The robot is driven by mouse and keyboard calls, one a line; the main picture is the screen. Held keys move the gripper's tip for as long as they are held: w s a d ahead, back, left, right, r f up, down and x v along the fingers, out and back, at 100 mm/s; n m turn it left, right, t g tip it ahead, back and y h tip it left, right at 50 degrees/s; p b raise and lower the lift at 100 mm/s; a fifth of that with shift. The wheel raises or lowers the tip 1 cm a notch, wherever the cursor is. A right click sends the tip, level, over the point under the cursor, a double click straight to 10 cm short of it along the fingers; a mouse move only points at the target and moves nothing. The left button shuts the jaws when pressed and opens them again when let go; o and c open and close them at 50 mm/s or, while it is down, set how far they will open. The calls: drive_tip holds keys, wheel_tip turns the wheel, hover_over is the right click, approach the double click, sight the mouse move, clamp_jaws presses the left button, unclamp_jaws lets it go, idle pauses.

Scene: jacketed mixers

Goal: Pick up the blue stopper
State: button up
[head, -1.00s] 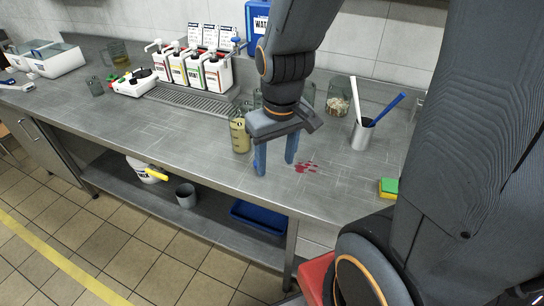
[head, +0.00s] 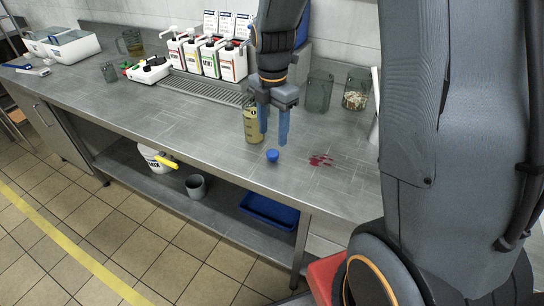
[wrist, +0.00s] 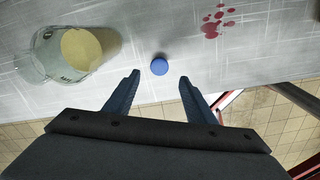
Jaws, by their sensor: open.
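The blue stopper (head: 272,156) is a small round cap lying on the grey steel counter near its front edge. In the wrist view the blue stopper (wrist: 159,66) lies just beyond the fingertips, between their lines and slightly left of the middle. My gripper (head: 274,140) is open and empty, pointing down above the counter, slightly behind the stopper in the head view. Its two blue fingers also show in the wrist view (wrist: 160,75), spread apart, with the stopper not touched by either.
A jar with yellowish contents (head: 252,125) stands close to my gripper; it lies left in the wrist view (wrist: 80,50). A red splatter (head: 321,160) is to the right. Glass jars (head: 318,92) and pump bottles (head: 205,55) stand behind.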

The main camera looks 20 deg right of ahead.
sight(272, 153)
drive_tip(key=shift+a+f+p, duration=0.2)
drive_tip(key=shift+f+p, duration=0.85)
drive_tip(key=shift+f, duration=2.8)
drive_tip(key=c, duration=1.1)
